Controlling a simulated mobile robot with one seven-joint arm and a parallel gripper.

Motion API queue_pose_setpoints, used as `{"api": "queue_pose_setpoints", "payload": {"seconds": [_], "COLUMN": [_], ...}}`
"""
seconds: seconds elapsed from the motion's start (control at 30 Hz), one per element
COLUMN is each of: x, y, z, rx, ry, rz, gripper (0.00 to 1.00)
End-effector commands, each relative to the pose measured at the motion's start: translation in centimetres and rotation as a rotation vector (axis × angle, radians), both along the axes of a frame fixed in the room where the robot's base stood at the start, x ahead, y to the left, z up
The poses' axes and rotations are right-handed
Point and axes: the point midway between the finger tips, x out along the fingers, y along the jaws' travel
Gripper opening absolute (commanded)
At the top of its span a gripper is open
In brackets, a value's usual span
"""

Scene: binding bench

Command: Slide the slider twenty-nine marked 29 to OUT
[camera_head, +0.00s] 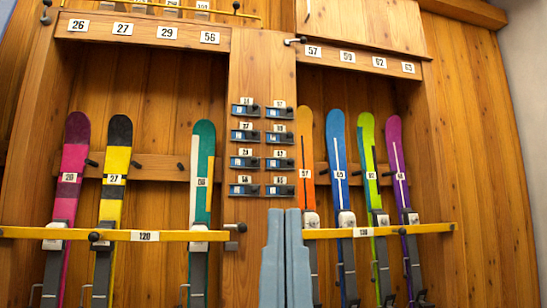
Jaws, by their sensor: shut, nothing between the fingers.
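The slider panel is a wooden post with two columns of small blue-and-grey sliders, each under a white number tag. The slider (243,162) in the third row of the left column has a tag that looks like 29, but the digits are tiny. Its dark knob shows at the right end, like the others. I cannot read any IN or OUT marking. My gripper (285,211) is shut and empty, pointing up at the bottom middle. In the picture it is below the panel, to the right of that slider, and does not appear to touch it.
Skis stand in racks on both sides, behind yellow bars (70,233) (415,229). The place under the plate marked 29 (167,33) holds no ski. A wooden peg rail crosses behind the skis. Dark knobs (241,228) stick out near the bar ends.

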Motion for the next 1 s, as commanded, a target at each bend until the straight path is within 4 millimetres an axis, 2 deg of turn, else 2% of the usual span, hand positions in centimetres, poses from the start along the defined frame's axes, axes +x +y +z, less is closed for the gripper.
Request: {"api": "queue_pose_setpoints", "payload": {"seconds": [0.03,0.7,0.83,1.0], "x": [0.0,0.0,0.0,0.0], "y": [0.0,0.0,0.0,0.0], "z": [2.8,25.6,28.4,29.1], "rx": [0.001,0.007,0.008,0.009], "ry": [-0.001,0.0,0.0,0.001], "rz": [0.001,0.009,0.01,0.011], "gripper": [0.0,0.0,0.0,0.0]}}
